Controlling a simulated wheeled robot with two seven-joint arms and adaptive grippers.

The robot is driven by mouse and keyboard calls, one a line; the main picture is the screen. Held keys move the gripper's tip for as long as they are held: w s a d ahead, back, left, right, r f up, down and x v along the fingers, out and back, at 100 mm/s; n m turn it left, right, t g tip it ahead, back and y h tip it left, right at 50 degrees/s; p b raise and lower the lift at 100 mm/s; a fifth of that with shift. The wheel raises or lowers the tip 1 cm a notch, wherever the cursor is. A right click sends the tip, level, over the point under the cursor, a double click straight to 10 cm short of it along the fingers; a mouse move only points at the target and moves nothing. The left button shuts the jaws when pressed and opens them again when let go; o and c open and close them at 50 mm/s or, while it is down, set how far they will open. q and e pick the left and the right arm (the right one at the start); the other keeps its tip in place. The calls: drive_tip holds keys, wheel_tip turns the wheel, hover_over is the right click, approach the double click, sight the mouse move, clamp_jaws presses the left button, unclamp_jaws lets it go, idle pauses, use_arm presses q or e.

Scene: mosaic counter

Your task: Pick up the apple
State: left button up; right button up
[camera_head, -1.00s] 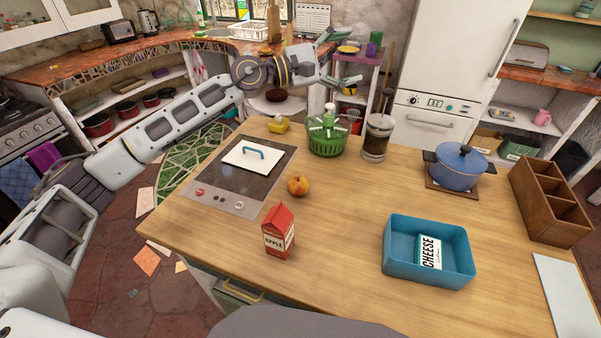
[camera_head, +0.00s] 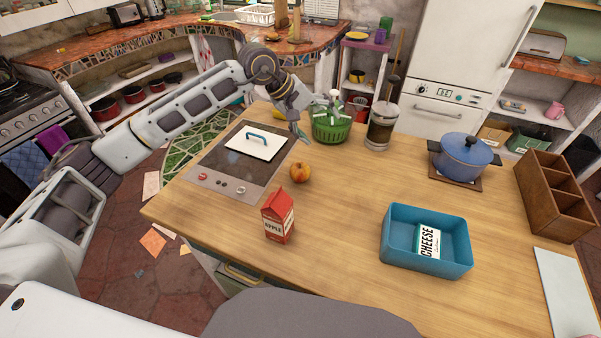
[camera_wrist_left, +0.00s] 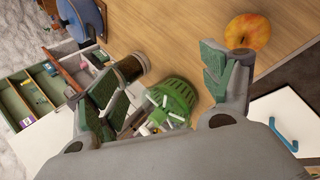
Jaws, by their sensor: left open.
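The apple (camera_head: 300,172) is red and yellow and sits on the wooden counter, just right of the dark cooktop. It also shows in the left wrist view (camera_wrist_left: 248,33), near the top right, beyond one finger. My left gripper (camera_head: 303,123) is above the counter's far part, behind and above the apple and apart from it. In the left wrist view its green-padded fingers (camera_wrist_left: 165,85) are spread with nothing held between them. My right gripper is in neither view.
A red apple carton (camera_head: 278,216) stands in front of the apple. A green basket (camera_head: 331,128) and a glass jar (camera_head: 380,128) stand behind it. A white board with a blue handle (camera_head: 255,143) lies on the cooktop (camera_head: 222,172). A blue bin (camera_head: 455,250) is at right.

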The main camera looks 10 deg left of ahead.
sight(298, 167)
use_arm(q)
drive_tip(key=s+a+f+g+y, duration=0.2)
drive_tip(key=s+a+f+y, duration=0.15)
drive_tip(key=a, duration=0.25)
drive_tip(key=shift+y, duration=0.25)
drive_tip(key=x, duration=0.5)
drive_tip(key=a+x, duration=0.1)
drive_tip(key=x, duration=0.1)
drive_tip(key=shift+s+f+p, duration=0.2)
drive_tip(key=shift+f+p, duration=0.2)
drive_tip(key=shift+f, duration=0.05)
drive_tip(key=shift+w+f, duration=0.1)
drive_tip(key=shift+f, duration=0.55)
drive_tip(key=shift+d+f, duration=0.15)
drive_tip(key=shift+f, duration=0.3)
drive_tip(key=p+x, duration=0.1)
drive_tip(key=x, duration=0.2)
drive_tip(key=shift+d+f, duration=0.1)
drive_tip(key=shift+f, duration=0.5)
drive_tip(key=c, duration=1.2)
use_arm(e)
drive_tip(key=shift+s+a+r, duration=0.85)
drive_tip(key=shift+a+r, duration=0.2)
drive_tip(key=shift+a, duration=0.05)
